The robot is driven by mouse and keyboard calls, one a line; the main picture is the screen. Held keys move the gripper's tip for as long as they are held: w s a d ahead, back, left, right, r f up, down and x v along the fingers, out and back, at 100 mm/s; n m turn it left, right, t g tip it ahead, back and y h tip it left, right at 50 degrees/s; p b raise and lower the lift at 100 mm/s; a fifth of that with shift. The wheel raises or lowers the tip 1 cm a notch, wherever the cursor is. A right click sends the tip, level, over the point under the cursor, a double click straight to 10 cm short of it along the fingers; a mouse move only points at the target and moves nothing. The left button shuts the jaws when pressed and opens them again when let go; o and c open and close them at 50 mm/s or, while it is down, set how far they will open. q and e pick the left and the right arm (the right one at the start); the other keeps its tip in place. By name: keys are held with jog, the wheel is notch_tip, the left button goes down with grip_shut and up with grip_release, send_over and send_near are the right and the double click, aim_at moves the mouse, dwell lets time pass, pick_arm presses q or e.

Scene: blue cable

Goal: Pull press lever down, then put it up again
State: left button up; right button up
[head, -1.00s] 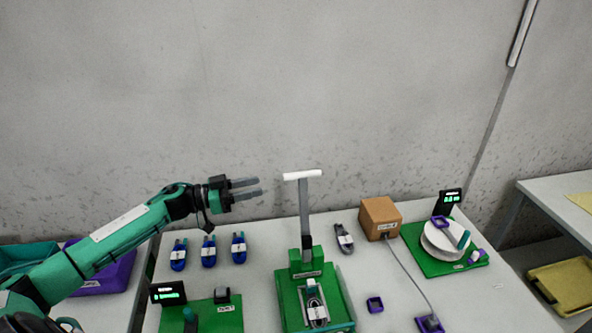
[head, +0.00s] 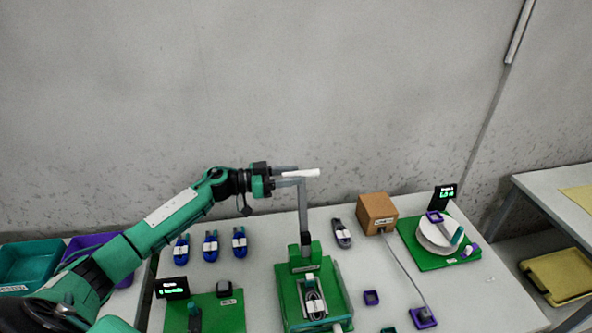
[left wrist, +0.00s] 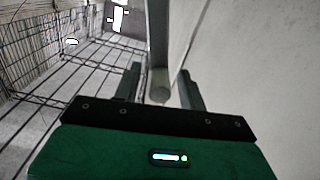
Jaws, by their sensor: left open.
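The press (head: 316,288) is a green stand on the table with a grey upright lever arm (head: 303,212). A white crossbar handle (head: 300,173) tops the lever, which stands up. A grey cable bundle lies in the press base. My left gripper (head: 288,176) is open at the left end of the handle, with its fingers around or beside it. In the left wrist view the handle's round end (left wrist: 160,85) shows between the two open fingers (left wrist: 160,90). Contact cannot be told. My right gripper is not in view.
Several blue cable bundles (head: 210,246) lie left of the press. A grey cable bundle (head: 341,233), a brown box (head: 377,213) and a green station with a white reel (head: 440,235) stand to the right. A green board with a display (head: 172,288) is front left.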

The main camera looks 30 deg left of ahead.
pick_arm(q)
jog(key=shift+x, duration=0.95)
grip_shut()
